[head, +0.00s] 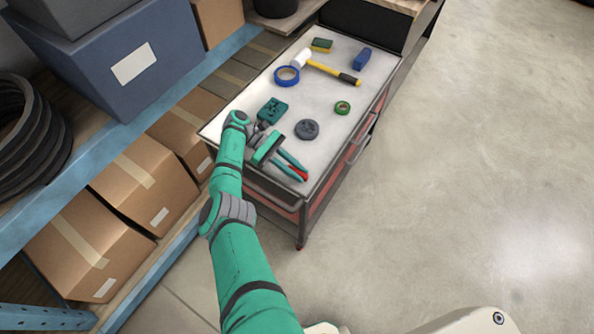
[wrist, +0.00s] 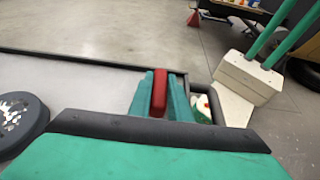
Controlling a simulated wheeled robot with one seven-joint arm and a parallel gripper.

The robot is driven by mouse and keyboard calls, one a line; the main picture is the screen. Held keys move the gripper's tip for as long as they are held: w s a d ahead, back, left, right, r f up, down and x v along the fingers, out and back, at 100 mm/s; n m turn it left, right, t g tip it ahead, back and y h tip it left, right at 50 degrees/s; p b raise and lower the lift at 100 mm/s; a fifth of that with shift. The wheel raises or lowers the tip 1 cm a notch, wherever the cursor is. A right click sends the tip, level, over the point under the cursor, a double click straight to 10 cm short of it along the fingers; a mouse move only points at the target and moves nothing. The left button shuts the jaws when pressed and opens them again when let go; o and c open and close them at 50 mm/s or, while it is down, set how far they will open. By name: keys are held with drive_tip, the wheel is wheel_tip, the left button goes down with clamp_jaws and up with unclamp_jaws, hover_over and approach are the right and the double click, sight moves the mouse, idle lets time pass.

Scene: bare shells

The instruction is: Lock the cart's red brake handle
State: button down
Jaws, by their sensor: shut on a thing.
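The cart (head: 326,100) has a pale top with a dark rim and red drawers below. Its red brake handle (head: 303,176) shows at the near edge of the top. My gripper (head: 298,170) reaches over the near end of the cart and is shut on the handle. In the wrist view the red handle (wrist: 159,92) stands between the two green fingers (wrist: 159,98), just inside the rim line. The fingers hide the handle's sides and the gripper body hides its base, so I cannot tell its pivot.
On the cart top lie a grey round part (head: 307,130), a teal block (head: 272,110), green tape (head: 342,107), blue tape (head: 287,76), a hammer (head: 335,72), a blue block (head: 362,59) and a sponge (head: 322,45). Shelves with boxes (head: 145,185) stand left. Floor right is clear.

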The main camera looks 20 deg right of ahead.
drive_tip(key=shift+s+f, duration=0.1)
drive_tip(key=shift+s, duration=0.05)
idle(0.4)
drive_tip(key=c, duration=1.6)
unclamp_jaws()
drive_tip(key=shift+c, duration=0.2)
